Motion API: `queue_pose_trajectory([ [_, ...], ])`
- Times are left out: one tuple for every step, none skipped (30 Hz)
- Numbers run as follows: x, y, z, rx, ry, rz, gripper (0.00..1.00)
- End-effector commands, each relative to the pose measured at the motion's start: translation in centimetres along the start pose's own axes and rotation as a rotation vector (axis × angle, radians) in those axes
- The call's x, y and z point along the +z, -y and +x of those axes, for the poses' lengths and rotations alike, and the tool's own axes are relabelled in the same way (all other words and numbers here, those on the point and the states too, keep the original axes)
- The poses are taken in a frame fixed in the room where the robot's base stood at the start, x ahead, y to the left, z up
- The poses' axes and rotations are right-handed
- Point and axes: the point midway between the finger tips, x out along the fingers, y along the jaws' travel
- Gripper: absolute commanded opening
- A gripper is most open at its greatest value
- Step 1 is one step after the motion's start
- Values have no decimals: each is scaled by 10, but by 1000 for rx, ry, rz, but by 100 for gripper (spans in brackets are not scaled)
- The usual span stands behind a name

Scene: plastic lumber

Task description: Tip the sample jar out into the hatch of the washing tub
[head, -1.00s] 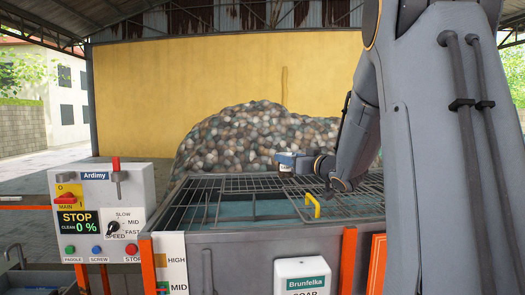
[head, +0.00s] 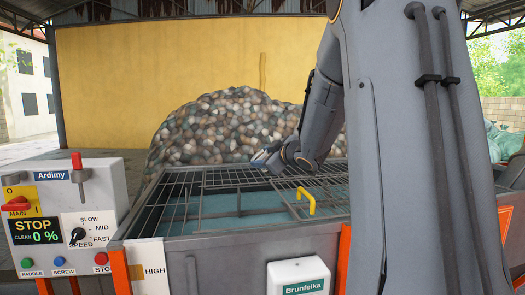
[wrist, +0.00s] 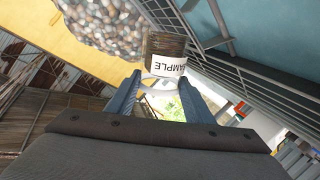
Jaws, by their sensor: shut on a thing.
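The sample jar (wrist: 165,47) shows in the wrist view with brownish contents and a white label reading SAMPLE, upside down in the picture. My gripper (wrist: 160,82) is shut on it, with blue fingers on both sides of its near end. In the head view my gripper (head: 266,158) is above the far part of the washing tub's (head: 215,243) grating; the jar is mostly hidden there. A yellow handle (head: 308,200) stands on a grating panel at the right, which looks like the hatch. I cannot tell whether the hatch is open. Teal liquid shows under the bars.
A control box (head: 65,215) with a STOP display stands left of the tub. A white Brunfelka dispenser (head: 298,277) hangs on the tub's front. A large heap of mixed flakes or pebbles (head: 215,125) lies behind, before a yellow wall (head: 160,70). My arm covers the right side.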

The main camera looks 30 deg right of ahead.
Motion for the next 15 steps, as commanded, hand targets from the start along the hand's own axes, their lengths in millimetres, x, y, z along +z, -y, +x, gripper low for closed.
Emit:
queue_pose_trajectory([
  [3, 4, 3, 1, 16, -48, 21],
  [5, 6, 4, 1, 23, -64, 21],
  [6, 8, 5, 1, 33, -89, 21],
  [7, 10, 6, 1, 41, -109, 21],
  [8, 11, 6, 1, 49, -128, 21],
  [10, 13, 7, 1, 59, -152, 21],
  [11, 15, 8, 1, 66, -170, 21],
  [12, 16, 8, 1, 75, -187, 21],
  [13, 17, 9, 1, 83, -211, 21],
  [14, 18, 9, 1, 92, -230, 21],
  [15, 20, 10, 1, 98, -247, 21],
  [16, 22, 11, 1, 108, -268, 21],
  [16, 23, 11, 1, 114, -286, 21],
  [17, 24, 12, 1, 121, -305, 21],
  [18, 26, 12, 1, 131, -326, 21],
])
